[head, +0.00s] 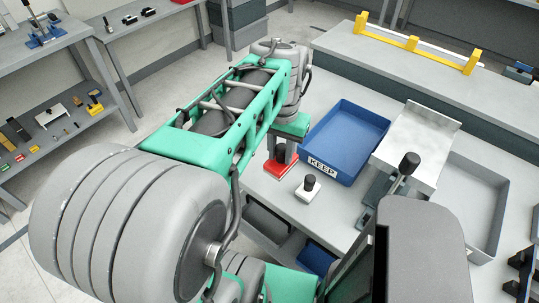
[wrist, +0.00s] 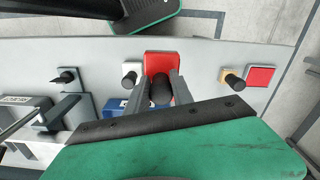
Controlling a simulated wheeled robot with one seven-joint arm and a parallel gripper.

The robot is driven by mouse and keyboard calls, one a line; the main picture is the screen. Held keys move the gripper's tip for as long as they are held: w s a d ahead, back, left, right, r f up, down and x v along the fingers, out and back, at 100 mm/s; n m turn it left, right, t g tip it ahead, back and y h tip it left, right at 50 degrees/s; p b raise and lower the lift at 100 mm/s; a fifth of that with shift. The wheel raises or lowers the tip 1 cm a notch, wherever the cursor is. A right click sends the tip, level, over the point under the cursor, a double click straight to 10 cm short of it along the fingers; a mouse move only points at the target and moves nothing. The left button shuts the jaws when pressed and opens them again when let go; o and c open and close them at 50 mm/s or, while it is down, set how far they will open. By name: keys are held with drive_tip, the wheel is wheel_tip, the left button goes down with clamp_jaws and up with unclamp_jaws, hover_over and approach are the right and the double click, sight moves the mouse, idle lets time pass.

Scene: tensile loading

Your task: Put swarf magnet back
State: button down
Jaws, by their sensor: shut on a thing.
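A red block with a black knob, which looks like the swarf magnet (head: 281,169), is at the grey bench, just left of a small white block (head: 308,190) with a black knob. In the wrist view the red block (wrist: 164,62) shows behind the fingers. My gripper (wrist: 160,92) is shut on its black knob, one grey finger on each side. In the head view my gripper (head: 280,152) points down over the red block, partly hidden by my arm. I cannot tell whether the block touches the bench.
A blue tray (head: 350,140) labelled KEEP stands close behind the white block. A metal plate (head: 420,140) and a black-knobbed lever (head: 408,165) are to its right.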

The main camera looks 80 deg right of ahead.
drive_tip(key=w+d+f, duration=0.1)
drive_tip(key=d+f, duration=0.1)
drive_tip(key=f, duration=0.1)
drive_tip(key=w+d+f+p, duration=0.1)
drive_tip(key=w+d+f, duration=0.1)
drive_tip(key=d+f, duration=0.1)
drive_tip(key=w+d+f, duration=0.2)
drive_tip(key=f, duration=0.2)
drive_tip(key=shift+d+f+p, duration=0.15)
drive_tip(key=shift+d+p, duration=0.15)
drive_tip(key=shift+p, duration=0.1)
drive_tip(key=shift+f, duration=0.4)
drive_tip(key=c, duration=1.1)
unclamp_jaws()
